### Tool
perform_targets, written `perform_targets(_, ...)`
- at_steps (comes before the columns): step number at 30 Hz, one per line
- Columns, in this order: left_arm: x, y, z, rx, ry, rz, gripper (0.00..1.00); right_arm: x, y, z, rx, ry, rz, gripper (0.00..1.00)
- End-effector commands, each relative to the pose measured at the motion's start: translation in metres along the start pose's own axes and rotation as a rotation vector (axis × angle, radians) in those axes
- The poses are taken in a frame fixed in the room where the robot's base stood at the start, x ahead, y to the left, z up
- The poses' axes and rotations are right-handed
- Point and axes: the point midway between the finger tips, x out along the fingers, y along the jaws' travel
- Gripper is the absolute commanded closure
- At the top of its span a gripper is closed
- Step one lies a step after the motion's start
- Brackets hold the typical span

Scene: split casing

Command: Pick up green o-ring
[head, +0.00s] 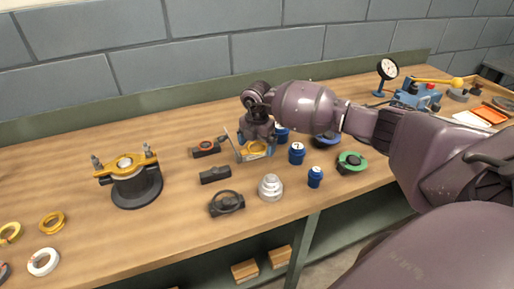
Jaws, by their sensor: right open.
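A green ring-shaped thing (341,168) lies on the workbench right of centre, around or under a black part; I cannot tell which. It is the only clearly green ring I can see. My right gripper (256,151) points down over the middle of the bench, well to the left of the green ring. It is open, and its fingers are close to a yellow part (254,155); I cannot tell whether they touch it. My left gripper is out of view.
Blue cylinders (296,154), a stepped silver part (270,188) and black blocks (215,175) stand around the gripper. A black casing with a yellow clamp (136,185) stands at left, near loose rings (52,223). My right arm crosses above the bench's right side.

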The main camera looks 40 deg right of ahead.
Motion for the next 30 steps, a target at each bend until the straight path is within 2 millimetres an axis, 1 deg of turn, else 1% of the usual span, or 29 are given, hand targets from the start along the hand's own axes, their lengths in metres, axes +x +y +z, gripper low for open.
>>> perform_targets(9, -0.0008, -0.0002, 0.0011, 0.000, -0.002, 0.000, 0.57, 0.0011, -0.0001, -0.0001, 0.000, 0.000, 0.000, 0.05)
perform_targets(10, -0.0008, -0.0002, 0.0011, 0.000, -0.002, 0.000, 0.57, 0.0011, -0.0001, -0.0001, 0.000, 0.000, 0.000, 0.07)
perform_targets(20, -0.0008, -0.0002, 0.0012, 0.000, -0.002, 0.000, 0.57, 0.0010, -0.0001, 0.0000, 0.000, 0.000, 0.000, 0.57)
perform_targets(22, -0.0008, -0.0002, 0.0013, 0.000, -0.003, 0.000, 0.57, 0.0009, -0.0001, -0.0001, 0.000, 0.000, 0.000, 0.57)
perform_targets(23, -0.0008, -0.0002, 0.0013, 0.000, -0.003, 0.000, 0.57, 0.0009, -0.0001, -0.0001, 0.000, 0.000, 0.000, 0.61)
perform_targets(30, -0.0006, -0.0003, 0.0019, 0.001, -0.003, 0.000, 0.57, -0.0004, 0.0000, 0.0001, 0.000, 0.000, 0.000, 0.61)
